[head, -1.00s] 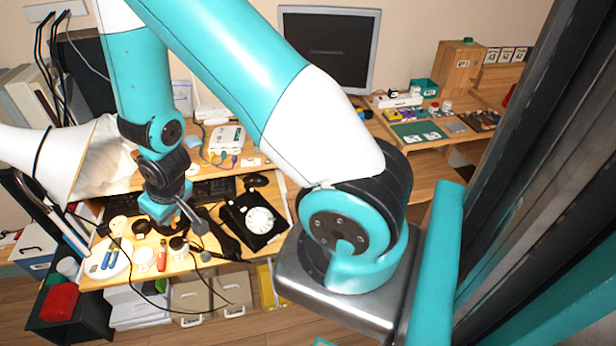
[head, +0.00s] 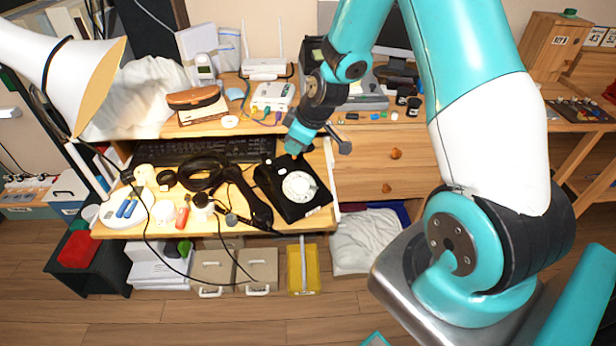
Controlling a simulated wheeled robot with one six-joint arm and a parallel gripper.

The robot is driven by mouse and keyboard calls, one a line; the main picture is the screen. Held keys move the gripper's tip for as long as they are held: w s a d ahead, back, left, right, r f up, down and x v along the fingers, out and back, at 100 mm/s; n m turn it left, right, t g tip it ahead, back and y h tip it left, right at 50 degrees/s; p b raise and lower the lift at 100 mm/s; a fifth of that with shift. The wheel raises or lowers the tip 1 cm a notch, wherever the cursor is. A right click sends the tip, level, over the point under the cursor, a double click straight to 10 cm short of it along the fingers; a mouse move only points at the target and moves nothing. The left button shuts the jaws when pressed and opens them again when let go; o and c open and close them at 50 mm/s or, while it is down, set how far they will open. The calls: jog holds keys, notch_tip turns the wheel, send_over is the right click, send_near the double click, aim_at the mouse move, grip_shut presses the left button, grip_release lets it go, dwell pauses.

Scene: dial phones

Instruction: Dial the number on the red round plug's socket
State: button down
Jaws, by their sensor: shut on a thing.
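A black rotary phone (head: 317,205) with a white dial (head: 299,187) lies on the pulled-out desk shelf. Its black handset (head: 252,205) lies off it, to the left. My gripper (head: 294,154) is over the far edge of the phone, above and beyond the dial in the picture. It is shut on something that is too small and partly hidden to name. A white box (head: 273,95) with coloured plugs and cables stands on the upper desk. A power strip with plugs (head: 28,186) is at the far left. I cannot pick out a red round plug or read any socket number.
Headphones (head: 203,170), a red bottle (head: 182,217) and a white plate (head: 127,209) crowd the shelf to the left. A white lamp (head: 75,70) leans in at upper left. The wooden drawer front at right is clear.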

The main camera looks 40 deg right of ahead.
jog(key=shift+w+d+f+n+g+y+b, duration=0.1)
jog(key=shift+w+d+f+n+y+b, duration=0.35)
jog(key=shift+f+b, duration=1.1)
jog(key=shift+w+d+f+n+g+y+b, duration=0.1)
jog(key=shift+w+d+f+n+b, duration=0.35)
jog(key=shift+d+f+n+b, duration=0.8)
jog(key=shift+w+d+f+n+g+y+b, duration=0.1)
jog(key=shift+w+d+f+n+y+b, duration=0.25)
jog(key=shift+f+b, duration=1.5)
jog(key=shift+w+f, duration=0.15)
jog(key=shift+w+f, duration=0.1)
jog(key=shift+f, duration=0.15)
jog(key=shift+w+d+f+b, duration=0.1)
jog(key=shift+w+f+b, duration=0.1)
jog(key=shift+f+b, duration=0.3)
jog(key=shift+s+d+f, duration=0.15)
jog(key=shift+s+d, duration=0.25)
jog(key=shift+d, duration=0.05)
jog(key=shift+s, duration=0.1)
